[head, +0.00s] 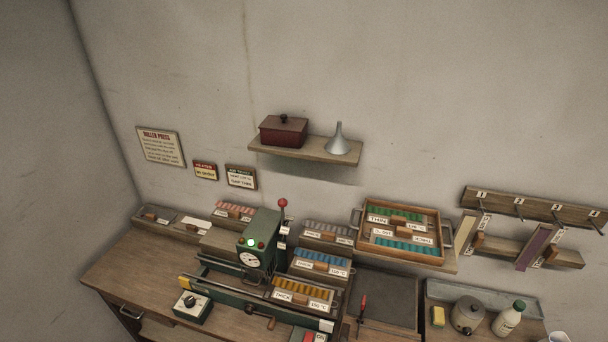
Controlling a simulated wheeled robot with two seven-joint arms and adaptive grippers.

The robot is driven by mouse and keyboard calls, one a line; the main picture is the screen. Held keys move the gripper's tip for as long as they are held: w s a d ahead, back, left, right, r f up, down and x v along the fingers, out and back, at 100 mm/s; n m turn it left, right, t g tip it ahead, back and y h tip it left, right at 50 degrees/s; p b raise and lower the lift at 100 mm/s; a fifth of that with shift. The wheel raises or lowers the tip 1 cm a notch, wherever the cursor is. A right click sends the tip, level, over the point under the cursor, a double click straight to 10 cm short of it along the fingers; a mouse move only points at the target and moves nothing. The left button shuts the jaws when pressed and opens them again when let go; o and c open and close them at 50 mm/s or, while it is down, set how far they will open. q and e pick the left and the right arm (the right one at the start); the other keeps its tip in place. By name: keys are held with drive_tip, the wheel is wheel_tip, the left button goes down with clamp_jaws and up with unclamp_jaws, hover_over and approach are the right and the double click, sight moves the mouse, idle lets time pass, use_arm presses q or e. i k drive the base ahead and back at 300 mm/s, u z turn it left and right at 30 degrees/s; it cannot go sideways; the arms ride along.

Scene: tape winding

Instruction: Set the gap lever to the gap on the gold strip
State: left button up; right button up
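The green roller press (262,240) stands on the wooden bench, with a lit green lamp and a round white dial on its front. A lever with a red ball knob (282,203) stands upright at its right side, beside small white tags (281,234); their writing is too small to read. A rack of gold strips (303,288) stands at the press's front right. Its left tag seems to read THICK, and its right tag seems to show a temperature of about 150 °C. Neither of my grippers is in view.
Racks of blue strips (322,258) and grey strips (327,231) stand behind the gold one. A control box with a dial (192,306) sits at the bench front. A wooden tray (447,237), a peg rail (540,210) and a grey tray (530,296) lie right. The bench's left front is clear.

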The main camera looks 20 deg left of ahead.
sight(282, 203)
drive_tip(key=k, duration=0.5)
drive_tip(key=u, duration=0.6)
drive_tip(key=i, duration=1.35)
drive_tip(key=z, duration=0.05)
